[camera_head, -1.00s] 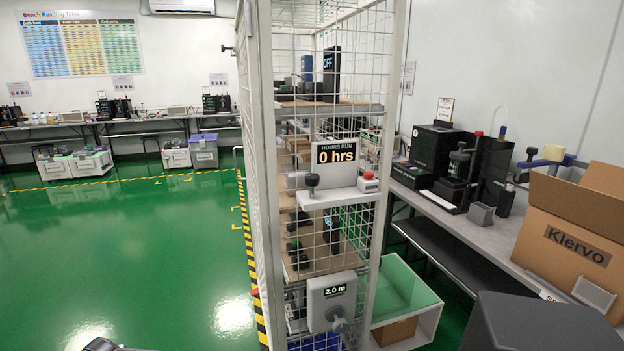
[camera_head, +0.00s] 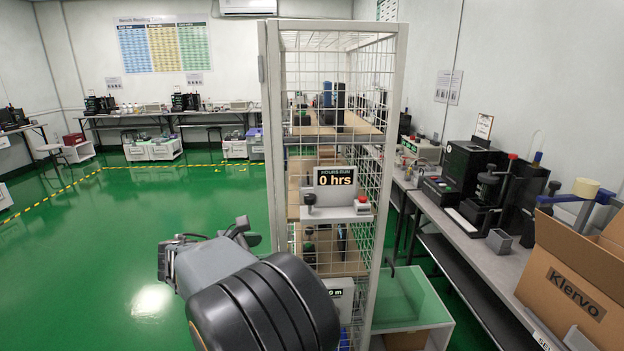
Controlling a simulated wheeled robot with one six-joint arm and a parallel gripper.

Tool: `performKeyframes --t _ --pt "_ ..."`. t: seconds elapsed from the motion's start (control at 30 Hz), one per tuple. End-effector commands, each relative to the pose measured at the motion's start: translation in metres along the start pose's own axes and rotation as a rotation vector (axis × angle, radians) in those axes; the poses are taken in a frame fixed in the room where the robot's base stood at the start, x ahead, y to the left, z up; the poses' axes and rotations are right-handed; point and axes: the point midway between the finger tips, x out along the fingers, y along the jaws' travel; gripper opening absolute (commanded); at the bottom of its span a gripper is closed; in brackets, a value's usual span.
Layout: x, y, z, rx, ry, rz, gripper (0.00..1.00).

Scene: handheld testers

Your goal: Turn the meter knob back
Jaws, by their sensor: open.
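An hours-run meter (camera_head: 335,178) reading "0 hrs" is mounted on the front of the wire-mesh rack. A black knob (camera_head: 310,200) sits at its lower left and a red button (camera_head: 362,203) at its lower right. Below, a grey box with a partly covered display (camera_head: 337,293), of which "0 m" shows, is partly hidden by my arm; its knob is out of sight. My gripper (camera_head: 243,232) is raised left of the rack, beyond the dark bulk of my arm. It is open, and no object shows in it. It is apart from both meters.
The wire-mesh rack (camera_head: 272,120) holds shelves with dark devices. A bench (camera_head: 455,232) on the right carries testers and a cardboard box (camera_head: 575,262). A green-topped white bin (camera_head: 405,298) stands at the rack's foot. Green floor (camera_head: 100,235) is open to the left.

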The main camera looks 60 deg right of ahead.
Motion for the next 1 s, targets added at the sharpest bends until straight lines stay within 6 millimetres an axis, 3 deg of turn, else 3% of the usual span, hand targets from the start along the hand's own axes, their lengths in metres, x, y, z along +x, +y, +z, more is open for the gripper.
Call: performKeyframes --t 0.03,0.1,0.23,0.47,0.8,1.0 --pt "0.003 0.014 0.023 -0.060 -0.082 0.002 0.61" --pt "0.008 0.028 0.042 -0.131 -0.180 0.006 0.61" --pt "0.013 0.044 0.064 -0.213 -0.300 0.005 0.61" --pt "0.037 0.051 0.081 -0.251 -0.356 -0.002 0.61" --pt "0.098 0.053 0.102 -0.248 -0.352 -0.001 0.61" --pt "0.125 0.055 0.111 -0.249 -0.352 0.002 0.61"
